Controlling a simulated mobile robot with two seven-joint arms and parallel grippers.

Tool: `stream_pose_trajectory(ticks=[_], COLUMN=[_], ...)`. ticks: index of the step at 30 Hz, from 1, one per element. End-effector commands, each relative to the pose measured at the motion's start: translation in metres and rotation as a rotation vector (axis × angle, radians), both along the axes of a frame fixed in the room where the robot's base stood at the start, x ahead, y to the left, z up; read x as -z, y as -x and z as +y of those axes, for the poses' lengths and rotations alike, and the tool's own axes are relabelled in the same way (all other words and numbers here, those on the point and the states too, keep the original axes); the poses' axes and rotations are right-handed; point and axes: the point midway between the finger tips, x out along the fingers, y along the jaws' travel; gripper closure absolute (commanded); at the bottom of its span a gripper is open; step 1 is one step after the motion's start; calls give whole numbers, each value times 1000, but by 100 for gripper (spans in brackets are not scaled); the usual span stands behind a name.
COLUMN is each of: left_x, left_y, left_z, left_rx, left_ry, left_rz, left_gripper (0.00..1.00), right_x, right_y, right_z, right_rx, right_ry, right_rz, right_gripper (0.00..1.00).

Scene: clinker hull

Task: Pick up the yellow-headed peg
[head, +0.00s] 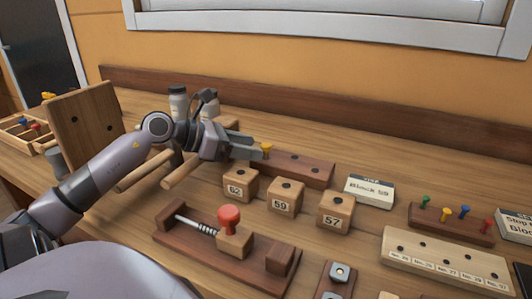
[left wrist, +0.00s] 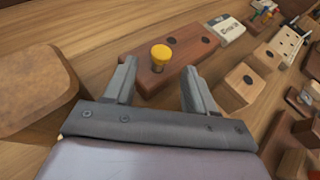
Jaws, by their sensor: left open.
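The yellow-headed peg (head: 267,149) stands upright in a dark red-brown wooden block (head: 310,171), near the block's left end. In the left wrist view the yellow peg (left wrist: 161,55) shows just beyond and between the fingertips, and the block (left wrist: 190,62) runs away to the upper right with dark holes in its top. My left gripper (head: 262,150) is open and empty, its fingers pointing at the peg. In the left wrist view the gripper (left wrist: 158,75) has its two fingers apart, one on each side of the peg's line. My right gripper is not in view.
Wooden cubes numbered 62 (head: 240,184), 59 (head: 285,196) and 57 (head: 336,211) stand in front of the block. A clamp with a red knob (head: 229,218) is nearer. A "Block 59" card (head: 369,191) and a rack of coloured pegs (head: 451,222) lie to the right.

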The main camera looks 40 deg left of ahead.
Motion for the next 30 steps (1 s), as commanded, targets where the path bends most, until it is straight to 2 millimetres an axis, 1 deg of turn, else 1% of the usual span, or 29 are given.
stream_pose_trajectory(ticks=[3, 9, 13, 21, 22, 23, 24, 26, 27, 30], left_x=[4, 11, 13, 14, 14, 14, 14, 14, 14, 14], left_y=[-11, -25, -30, -30, -30, -30, -30, -30, -30, -30], left_z=[-5, -13, -15, -16, -16, -16, -16, -16, -16, -16], left_rx=[-1, -1, -1, -1, -1, -1, -1, -1, -1, -1], left_ry=[0, 0, -2, -1, -1, -1, -1, -1, -1, -1], left_rz=[-2, -2, -2, -1, -1, -1, -1, -1, -1, -1], left_gripper=[44, 44, 44, 44, 51, 61, 74, 93, 100, 100], right_x=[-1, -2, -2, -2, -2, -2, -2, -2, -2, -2], right_y=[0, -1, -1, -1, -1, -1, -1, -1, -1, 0], right_z=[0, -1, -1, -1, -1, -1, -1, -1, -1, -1], right_rx=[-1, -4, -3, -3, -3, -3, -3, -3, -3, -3], right_ry=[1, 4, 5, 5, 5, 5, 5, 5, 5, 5], right_rz=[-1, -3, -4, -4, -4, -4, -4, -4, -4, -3], right_gripper=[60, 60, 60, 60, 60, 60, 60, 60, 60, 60])
